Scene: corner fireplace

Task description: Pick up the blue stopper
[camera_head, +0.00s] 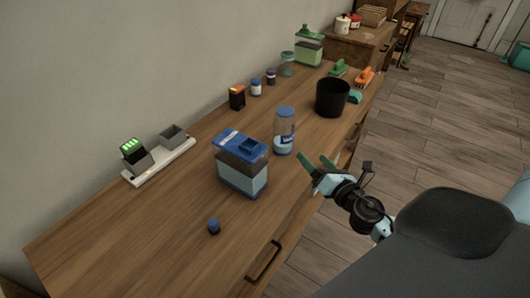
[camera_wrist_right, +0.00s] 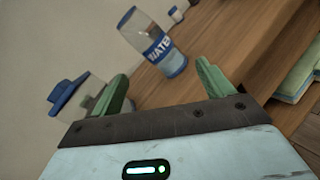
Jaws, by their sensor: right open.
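The blue stopper (camera_head: 213,226) is a small dark-blue cylinder standing on the wooden counter (camera_head: 120,225), near the front in the head view. It is apart from other things, and I cannot see it in the right wrist view. My right gripper (camera_head: 314,164) is open and empty beside the counter's right edge, to the right of and beyond the stopper. Its two green fingers also show in the right wrist view (camera_wrist_right: 163,85), spread apart with nothing between their tips. My left gripper is not in view.
A blue-lidded box (camera_head: 241,178) and a clear water bottle (camera_head: 285,132) stand between the stopper and the counter's far part. A black bin (camera_head: 332,97) stands beyond. A white tray (camera_head: 160,172) with small grey cups lies at the left. Bare counter surrounds the stopper.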

